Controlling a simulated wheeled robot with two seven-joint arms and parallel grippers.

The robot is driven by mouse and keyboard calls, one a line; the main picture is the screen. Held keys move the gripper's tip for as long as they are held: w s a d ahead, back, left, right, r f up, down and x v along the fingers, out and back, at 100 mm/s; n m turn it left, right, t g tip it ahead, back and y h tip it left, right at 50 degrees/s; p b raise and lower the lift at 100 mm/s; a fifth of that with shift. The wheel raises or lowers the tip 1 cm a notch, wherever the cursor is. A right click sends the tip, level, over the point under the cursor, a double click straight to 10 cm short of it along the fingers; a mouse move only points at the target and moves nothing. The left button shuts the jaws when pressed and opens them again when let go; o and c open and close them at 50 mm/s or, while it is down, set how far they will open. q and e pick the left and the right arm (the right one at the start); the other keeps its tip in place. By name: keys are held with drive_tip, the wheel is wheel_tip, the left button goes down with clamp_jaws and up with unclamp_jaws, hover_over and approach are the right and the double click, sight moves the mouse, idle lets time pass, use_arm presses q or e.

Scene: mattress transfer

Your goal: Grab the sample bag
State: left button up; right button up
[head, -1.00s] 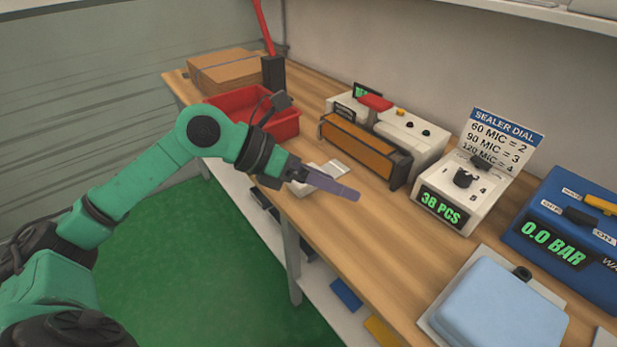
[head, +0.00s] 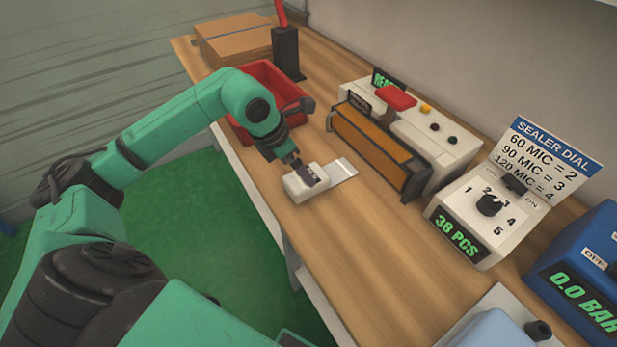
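A small white block (head: 294,190) lies near the front edge of the workbench, with a thin pale flat piece (head: 342,170) at its right. Neither is clearly marked as the sample bag, and I cannot tell which of them, if either, it is. My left gripper (head: 311,182) points down at the top of the white block, with its dark fingers over or touching it. The fingers hide part of the block, and their gap is too small to make out. My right gripper is out of view.
A red bin (head: 303,103) stands behind my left arm. A bar sealer (head: 437,142), a white dial unit (head: 464,209) and a blue pressure unit (head: 590,235) line the wall side.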

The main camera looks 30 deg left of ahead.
sight(322, 175)
use_arm(q)
drive_tip(key=p+x, duration=0.1)
drive_tip(key=x, duration=0.3)
drive_tip(key=shift+d+f+p, duration=0.1)
drive_tip(key=shift+d+p, duration=0.05)
drive_tip(key=shift+p, duration=0.15)
drive_tip(key=shift+w+f, duration=0.25)
drive_tip(key=shift+f, duration=0.3)
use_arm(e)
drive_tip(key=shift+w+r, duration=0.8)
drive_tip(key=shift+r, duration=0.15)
use_arm(q)
drive_tip(key=shift+f+b, duration=0.2)
drive_tip(key=shift+b, duration=0.2)
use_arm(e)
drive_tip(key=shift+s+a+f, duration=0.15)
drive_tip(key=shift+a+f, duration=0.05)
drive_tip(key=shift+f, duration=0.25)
use_arm(q)
drive_tip(key=c, duration=1.4)
drive_tip(key=shift+r, duration=0.1)
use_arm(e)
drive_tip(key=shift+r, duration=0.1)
